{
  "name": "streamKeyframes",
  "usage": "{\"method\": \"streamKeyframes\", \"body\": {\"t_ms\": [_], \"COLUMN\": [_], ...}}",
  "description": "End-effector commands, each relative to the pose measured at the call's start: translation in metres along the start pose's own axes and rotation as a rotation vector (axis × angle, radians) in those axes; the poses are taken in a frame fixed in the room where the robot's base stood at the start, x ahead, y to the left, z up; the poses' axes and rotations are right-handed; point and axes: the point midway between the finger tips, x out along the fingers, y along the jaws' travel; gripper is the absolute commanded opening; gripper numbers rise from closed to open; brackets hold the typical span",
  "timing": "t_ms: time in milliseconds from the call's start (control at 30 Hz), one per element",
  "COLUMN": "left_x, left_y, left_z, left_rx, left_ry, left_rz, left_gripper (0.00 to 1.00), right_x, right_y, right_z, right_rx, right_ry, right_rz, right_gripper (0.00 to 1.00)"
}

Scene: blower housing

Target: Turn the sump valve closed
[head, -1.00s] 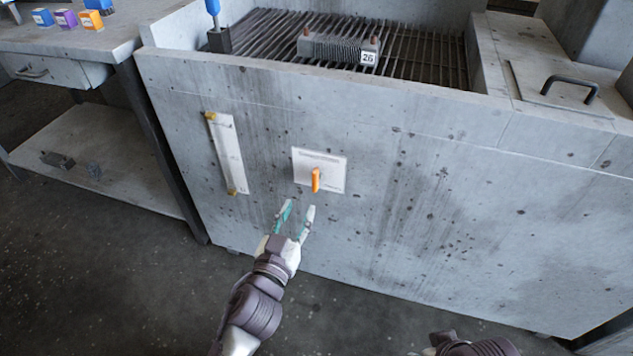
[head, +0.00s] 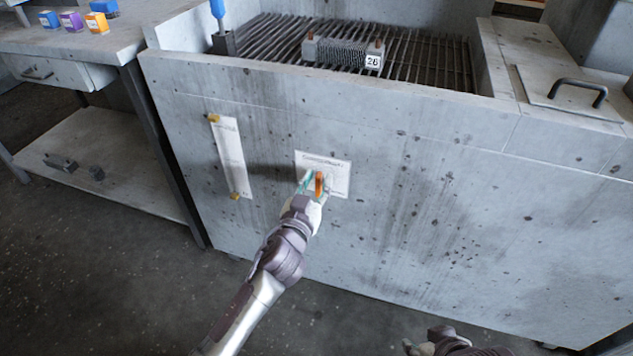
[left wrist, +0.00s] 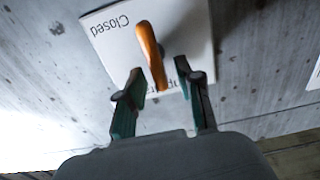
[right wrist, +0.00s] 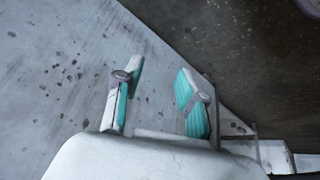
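The sump valve's orange handle (head: 319,184) stands roughly vertical on a white label plate (head: 338,165) on the front of the concrete tank. In the left wrist view the handle (left wrist: 150,50) runs down between my fingers. That view shows "Closed" at one end of the plate (left wrist: 112,30); lettering near the handle's lower end is partly hidden. My left gripper (head: 314,178) is at the plate, its fingers (left wrist: 160,74) apart on either side of the handle, with gaps showing. My right gripper (right wrist: 159,67) is open and empty; in the head view it is low at the bottom edge.
A narrow white strip gauge (head: 230,157) with yellow ends is on the tank wall left of the valve. On top are a grate (head: 415,65), a finned block tagged 26 (head: 340,54) and a lid handle (head: 578,88). A workbench (head: 100,45) stands at left.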

Motion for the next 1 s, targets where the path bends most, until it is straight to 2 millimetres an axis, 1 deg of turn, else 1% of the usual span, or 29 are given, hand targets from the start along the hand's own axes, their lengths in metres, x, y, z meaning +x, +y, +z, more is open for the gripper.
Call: {"method": "streamKeyframes", "body": {"t_ms": [33, 167, 200, 467, 700, 767, 867, 1000], "left_x": [0.000, 0.000, 0.000, 0.000, 0.000, 0.000, 0.000, 0.000], "left_y": [0.000, 0.000, 0.000, 0.000, 0.002, 0.002, 0.004, 0.006], "left_z": [0.000, 0.000, 0.000, 0.000, -0.001, -0.001, -0.001, 0.000], "left_rx": [0.000, 0.000, 0.000, 0.007, 0.082, 0.118, 0.191, 0.316], "left_ry": [0.000, 0.000, 0.000, 0.000, 0.000, 0.001, 0.002, 0.001], "left_rz": [0.000, 0.000, 0.000, 0.000, 0.000, 0.000, 0.000, 0.000], "left_gripper": [0.24, 0.02, 0.00, 0.00, 0.00, 0.00, 0.00, 0.00], "right_x": [0.000, 0.000, 0.000, 0.000, -0.002, -0.003, -0.006, -0.010], "right_y": [0.000, 0.000, 0.000, 0.000, 0.001, 0.001, 0.002, 0.003], "right_z": [0.000, 0.000, 0.000, 0.000, 0.006, 0.009, 0.023, 0.033], "right_rx": [0.000, 0.000, 0.000, 0.000, 0.001, 0.001, 0.004, 0.005], "right_ry": [0.000, 0.000, 0.000, -0.002, -0.033, -0.051, -0.107, -0.159], "right_rz": [0.000, 0.000, 0.001, 0.001, 0.001, 0.002, 0.003, 0.006], "right_gripper": [0.40, 0.40, 0.40, 0.40, 0.40, 0.40, 0.40, 0.40]}}
